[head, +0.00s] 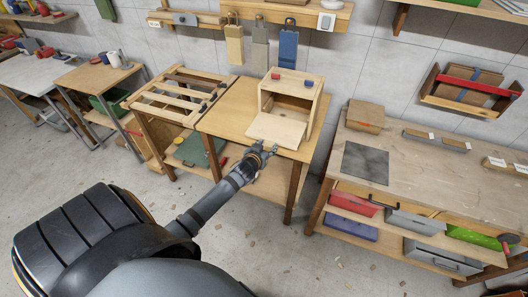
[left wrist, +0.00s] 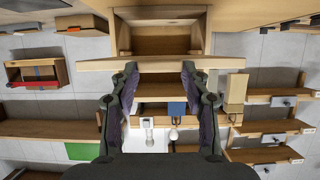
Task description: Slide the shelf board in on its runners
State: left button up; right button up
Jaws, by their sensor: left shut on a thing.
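The pale shelf board (head: 277,130) sticks out of the front of an open wooden cabinet (head: 313,103) on a workbench. In the left wrist view the board (left wrist: 155,64) lies across the front of the cabinet's opening (left wrist: 165,30), slightly tilted in the picture. My left gripper (head: 262,148) is at the board's front edge and is shut on it; its fingers (left wrist: 159,70) meet the board in the wrist view. The runners inside are not clear, so I cannot tell how the board sits on them. My right gripper is not in view.
The cabinet's bench (head: 231,107) has bare top to the left. A slatted wooden frame (head: 165,95) stands left of it. At right is another bench (head: 440,160) with a grey mat (head: 365,163) and a cardboard box (head: 365,116). Small red and blue blocks sit on the cabinet.

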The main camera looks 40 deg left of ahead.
aim_at(276, 132)
pick_arm(q)
jog(key=shift+w+a, duration=0.25)
jog(key=shift+w, duration=0.9)
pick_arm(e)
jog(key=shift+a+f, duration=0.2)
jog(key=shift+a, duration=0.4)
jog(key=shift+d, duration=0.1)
pick_arm(q)
jog(key=shift+r, duration=0.1)
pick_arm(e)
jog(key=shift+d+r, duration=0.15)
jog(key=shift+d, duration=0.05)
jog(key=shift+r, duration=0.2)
